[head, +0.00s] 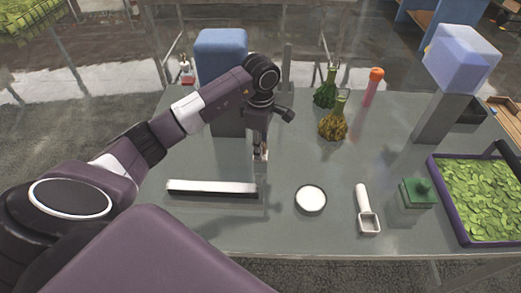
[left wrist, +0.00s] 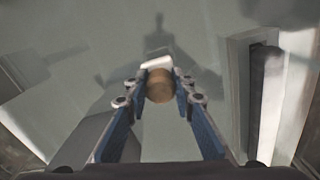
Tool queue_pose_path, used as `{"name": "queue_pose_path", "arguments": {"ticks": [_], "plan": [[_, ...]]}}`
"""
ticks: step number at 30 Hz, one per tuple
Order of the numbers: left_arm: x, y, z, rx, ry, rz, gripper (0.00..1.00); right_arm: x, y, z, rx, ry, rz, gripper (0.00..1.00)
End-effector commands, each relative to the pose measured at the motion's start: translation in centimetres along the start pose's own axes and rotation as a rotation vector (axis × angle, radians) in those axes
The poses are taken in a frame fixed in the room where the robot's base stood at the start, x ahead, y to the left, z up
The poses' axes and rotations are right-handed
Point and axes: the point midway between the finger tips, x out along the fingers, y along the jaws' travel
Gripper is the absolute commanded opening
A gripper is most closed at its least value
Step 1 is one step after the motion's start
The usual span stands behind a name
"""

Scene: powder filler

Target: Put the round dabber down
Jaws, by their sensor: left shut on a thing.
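My left gripper (head: 260,152) hangs over the grey table (head: 285,235), behind the black-and-white bar, pointing down. In the left wrist view the gripper (left wrist: 161,84) is shut on the round dabber (left wrist: 160,88), a tan, round-ended piece with a white part showing beyond it. The dabber sits between the two fingertips. In the head view it is small and mostly hidden by the fingers. I cannot tell whether its lower end touches the table. My right gripper is not in view.
The black-and-white bar (head: 212,188) lies in front of the gripper. A round white dish (head: 310,198), white scoop (head: 368,222), green box (head: 418,194) and purple-rimmed leaf tray (head: 456,222) stand to the right. A blue block (head: 220,75) and flasks (head: 333,126) stand behind. Front table is clear.

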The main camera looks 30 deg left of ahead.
Motion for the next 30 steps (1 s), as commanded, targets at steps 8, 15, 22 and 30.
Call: {"name": "queue_pose_path", "arguments": {"ticks": [8,15,22,30], "plan": [[2.2,0.0,0.0,0.0,0.0,0.001,0.0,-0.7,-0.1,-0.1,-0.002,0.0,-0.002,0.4],[2.7,0.0,0.0,0.0,0.001,0.001,0.0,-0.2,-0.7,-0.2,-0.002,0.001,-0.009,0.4],[2.5,0.0,0.0,0.0,0.001,0.0,0.41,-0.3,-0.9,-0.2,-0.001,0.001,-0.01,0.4],[2.3,0.0,0.0,0.0,0.0,-0.001,0.41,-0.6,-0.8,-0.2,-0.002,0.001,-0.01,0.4]]}}
